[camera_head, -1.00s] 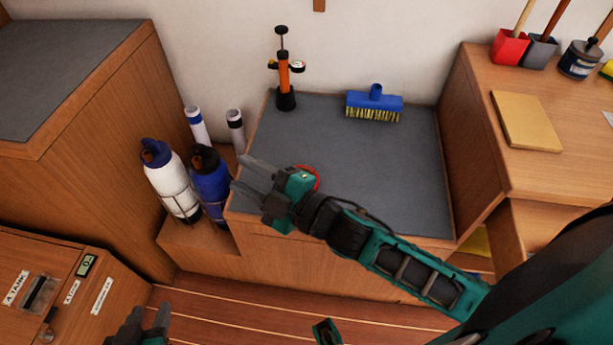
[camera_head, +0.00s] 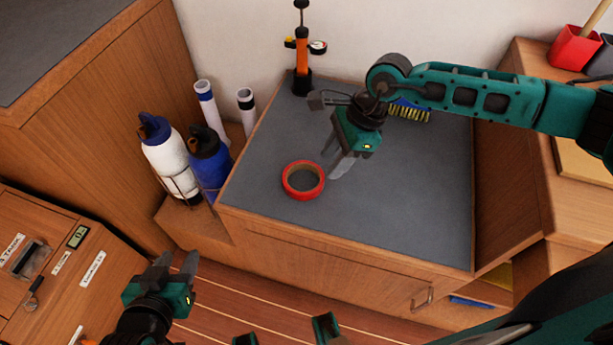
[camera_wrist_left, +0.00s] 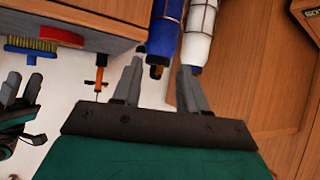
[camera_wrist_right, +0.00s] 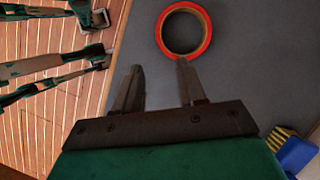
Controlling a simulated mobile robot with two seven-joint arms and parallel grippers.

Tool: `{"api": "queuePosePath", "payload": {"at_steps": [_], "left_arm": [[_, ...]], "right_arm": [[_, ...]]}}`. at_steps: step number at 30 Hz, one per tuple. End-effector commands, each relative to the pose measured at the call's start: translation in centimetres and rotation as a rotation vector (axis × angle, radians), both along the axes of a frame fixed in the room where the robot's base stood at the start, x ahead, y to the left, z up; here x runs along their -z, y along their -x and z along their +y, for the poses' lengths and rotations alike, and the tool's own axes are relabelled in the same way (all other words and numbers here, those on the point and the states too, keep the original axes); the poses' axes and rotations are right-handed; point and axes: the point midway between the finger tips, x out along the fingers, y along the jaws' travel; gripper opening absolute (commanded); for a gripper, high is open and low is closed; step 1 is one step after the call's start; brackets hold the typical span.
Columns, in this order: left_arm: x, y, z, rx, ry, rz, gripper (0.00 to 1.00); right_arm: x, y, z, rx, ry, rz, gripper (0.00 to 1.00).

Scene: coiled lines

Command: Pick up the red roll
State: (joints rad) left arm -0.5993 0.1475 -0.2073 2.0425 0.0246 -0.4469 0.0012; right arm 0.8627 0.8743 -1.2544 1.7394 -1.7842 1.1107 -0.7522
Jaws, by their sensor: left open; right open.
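The red roll (camera_head: 303,180) is a ring of tape lying flat on the grey countertop (camera_head: 400,200), near its front left part. My right gripper (camera_head: 338,168) is open and empty just to the right of the roll, pointing down. In the right wrist view the roll (camera_wrist_right: 183,29) lies beyond the fingertips, nearer the right finger, with nothing between the fingers (camera_wrist_right: 157,68). My left gripper (camera_head: 173,262) is open and empty, low at the left, away from the countertop. In the left wrist view its fingers (camera_wrist_left: 163,62) are apart, and the roll (camera_wrist_left: 55,35) shows at the upper left.
An orange pump (camera_head: 302,55) stands at the back of the countertop. A blue brush (camera_head: 411,112) lies behind my right arm. White (camera_head: 166,158) and blue (camera_head: 209,163) bottles stand left of the counter. The countertop right of the roll is clear.

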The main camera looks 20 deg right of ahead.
Motion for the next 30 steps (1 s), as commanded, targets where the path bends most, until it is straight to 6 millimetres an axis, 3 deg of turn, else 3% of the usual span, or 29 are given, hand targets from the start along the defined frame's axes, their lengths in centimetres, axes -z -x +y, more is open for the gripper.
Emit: {"api": "queuePosePath", "payload": {"at_steps": [6, 14, 21, 30], "left_arm": [[0.6, 0.0, 0.1, 0.003, -0.003, 0.002, 0.43], [0.4, -0.3, 0.0, 0.004, -0.002, -0.003, 0.43], [0.6, -0.4, -0.2, 0.008, 0.003, -0.005, 0.43], [0.7, -0.4, -0.4, 0.010, 0.006, -0.004, 0.43]], "right_arm": [[4.0, 0.0, 1.8, 0.001, -0.004, 0.003, 0.40], [5.9, -0.1, 2.8, 0.001, -0.006, 0.002, 0.40], [9.1, -0.1, 4.5, 0.003, -0.008, 0.004, 0.40], [10.1, -0.2, 4.9, 0.001, -0.008, 0.002, 0.40]]}}
